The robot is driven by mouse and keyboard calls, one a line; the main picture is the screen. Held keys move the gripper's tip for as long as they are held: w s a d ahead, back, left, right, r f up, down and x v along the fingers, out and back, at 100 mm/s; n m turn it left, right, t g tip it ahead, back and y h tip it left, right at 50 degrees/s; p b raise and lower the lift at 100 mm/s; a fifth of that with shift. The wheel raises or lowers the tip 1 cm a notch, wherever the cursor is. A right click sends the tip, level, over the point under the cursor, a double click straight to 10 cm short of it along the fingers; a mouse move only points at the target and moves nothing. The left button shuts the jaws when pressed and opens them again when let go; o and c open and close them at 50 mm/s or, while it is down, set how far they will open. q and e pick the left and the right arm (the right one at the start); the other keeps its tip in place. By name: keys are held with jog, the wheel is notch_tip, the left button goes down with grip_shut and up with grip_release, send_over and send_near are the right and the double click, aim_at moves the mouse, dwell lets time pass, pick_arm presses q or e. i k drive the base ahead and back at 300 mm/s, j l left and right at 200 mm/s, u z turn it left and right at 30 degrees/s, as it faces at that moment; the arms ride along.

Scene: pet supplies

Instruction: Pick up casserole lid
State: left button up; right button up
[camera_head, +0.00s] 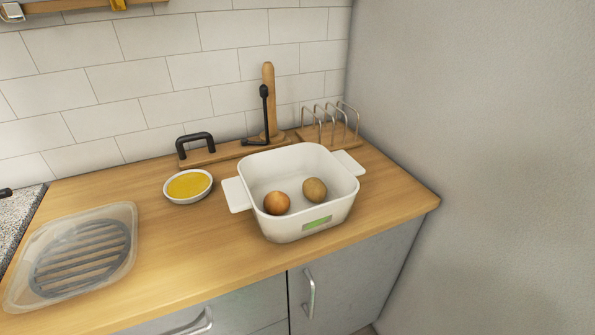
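A clear, rounded-rectangular lid (124,222), which looks like the casserole lid, lies on the wooden counter at the left front. A dark, round slatted piece (82,256) shows through it; I cannot tell whether it is under the lid or part of it. A white casserole dish (290,228) with two side handles stands uncovered in the middle of the counter. Two round brownish items, one (277,203) at left and one (315,190) at right, lie inside it. Neither of my grippers is in view.
A small bowl of yellow contents (188,186) stands left of the dish. Behind are a wooden board with a black handle (196,145), a wooden upright holder (268,100) and a wire rack (336,118). A grey wall (480,130) bounds the right. Counter between lid and dish is clear.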

aim_at(68, 257)
jog(key=u, duration=1.55)
